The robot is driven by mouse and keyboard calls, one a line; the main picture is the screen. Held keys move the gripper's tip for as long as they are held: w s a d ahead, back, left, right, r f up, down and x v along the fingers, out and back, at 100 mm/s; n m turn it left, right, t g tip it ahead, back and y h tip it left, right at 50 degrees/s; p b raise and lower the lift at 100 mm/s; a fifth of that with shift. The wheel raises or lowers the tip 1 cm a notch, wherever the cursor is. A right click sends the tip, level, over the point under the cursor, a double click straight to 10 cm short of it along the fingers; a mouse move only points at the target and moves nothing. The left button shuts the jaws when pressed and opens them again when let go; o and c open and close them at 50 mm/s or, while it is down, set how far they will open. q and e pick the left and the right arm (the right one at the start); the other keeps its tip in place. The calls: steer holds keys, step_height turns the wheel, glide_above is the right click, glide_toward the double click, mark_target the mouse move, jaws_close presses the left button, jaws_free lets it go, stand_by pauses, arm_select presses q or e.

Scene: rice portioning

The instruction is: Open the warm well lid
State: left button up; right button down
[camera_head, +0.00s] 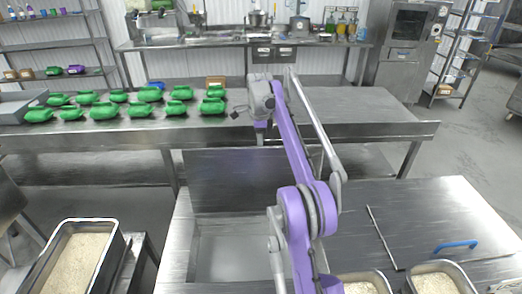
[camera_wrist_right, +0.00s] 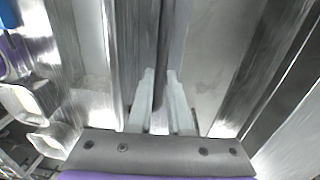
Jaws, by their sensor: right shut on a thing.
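The warm well lid (camera_head: 222,178) is a flat metal panel standing raised, roughly upright, along the back of the well. The open well (camera_head: 225,255) shows in front of it as a grey recess in the metal counter, partly hidden by my right arm. My right gripper (camera_head: 261,138) is at the lid's top edge, its fingertips small and hard to make out in the head view. In the right wrist view my right gripper (camera_wrist_right: 160,95) has its two pale fingers closed about a dark bar (camera_wrist_right: 162,45), apparently the lid's handle. My left gripper is not in view.
Rice pans (camera_head: 437,283) sit at the counter's front right, near a blue handle (camera_head: 457,244) and a thin rod (camera_head: 384,238). A rice tray (camera_head: 117,262) stands at front left. Several green packs (camera_head: 104,112) lie on the table behind. The counter's right middle is mostly clear.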

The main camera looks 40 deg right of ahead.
stand_by(0.4)
steer(key=c, duration=0.8)
jaws_free()
steer(key=shift+d, duration=0.1)
steer(key=shift+c, duration=0.2)
